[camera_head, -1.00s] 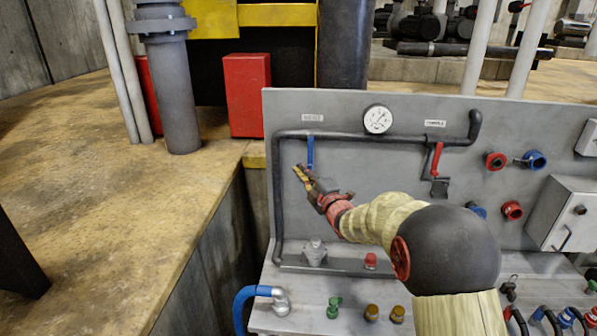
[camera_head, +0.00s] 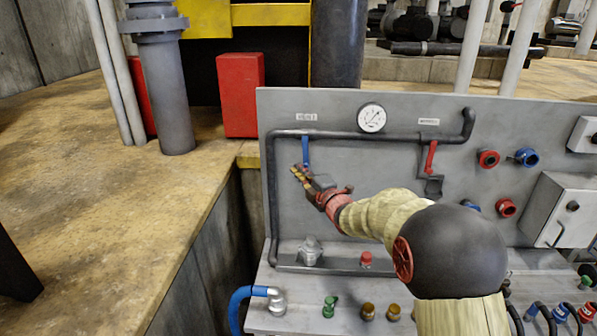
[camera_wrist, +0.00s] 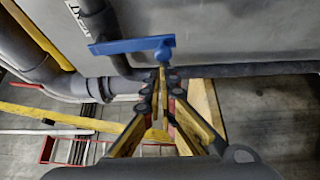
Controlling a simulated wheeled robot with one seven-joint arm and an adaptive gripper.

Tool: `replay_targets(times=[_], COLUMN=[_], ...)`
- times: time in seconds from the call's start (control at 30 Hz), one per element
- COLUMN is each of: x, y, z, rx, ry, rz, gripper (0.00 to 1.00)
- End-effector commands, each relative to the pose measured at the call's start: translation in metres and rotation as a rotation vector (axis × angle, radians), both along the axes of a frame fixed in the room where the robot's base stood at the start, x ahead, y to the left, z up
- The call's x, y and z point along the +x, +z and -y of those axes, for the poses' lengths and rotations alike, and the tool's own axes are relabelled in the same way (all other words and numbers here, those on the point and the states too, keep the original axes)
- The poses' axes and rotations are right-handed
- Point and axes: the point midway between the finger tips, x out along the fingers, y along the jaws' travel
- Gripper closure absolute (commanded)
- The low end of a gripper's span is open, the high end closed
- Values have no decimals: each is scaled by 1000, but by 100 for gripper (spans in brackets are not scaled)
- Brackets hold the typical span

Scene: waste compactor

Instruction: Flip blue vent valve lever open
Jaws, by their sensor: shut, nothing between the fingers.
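The blue vent valve lever (camera_head: 306,150) hangs down from the dark pipe at the upper left of the grey panel. In the wrist view the blue lever (camera_wrist: 130,46) lies across the picture just beyond the fingertips, its thicker end at the right. My gripper (camera_head: 297,172) is shut and empty, with its tips just below and left of the lever's lower end. The wrist view shows the fingertips (camera_wrist: 161,72) together close to the lever; whether they touch it I cannot tell.
A red lever (camera_head: 431,157) hangs from the same pipe (camera_head: 370,138) at the right. A round gauge (camera_head: 372,117) sits between them. Red and blue knobs and a grey box (camera_head: 563,208) are further right. Fittings and a blue hose (camera_head: 240,303) are on the ledge below.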

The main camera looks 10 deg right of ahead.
Motion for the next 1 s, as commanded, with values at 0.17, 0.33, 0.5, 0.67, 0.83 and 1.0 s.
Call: replay_targets(times=[0.17, 0.33, 0.5, 0.67, 0.83, 1.0], x=[-1, -4, -8, -11, -14, -17], y=[1, 2, 4, 9, 17, 25], z=[6, 15, 26, 35, 45, 55], rx=[-61, -171, -323, -469, -622, -775], ry=[-2, -2, -3, -2, -2, -1], rz=[-18, -52, -103, -151, -200, -250], gripper=[100, 100, 100, 100, 100, 100])
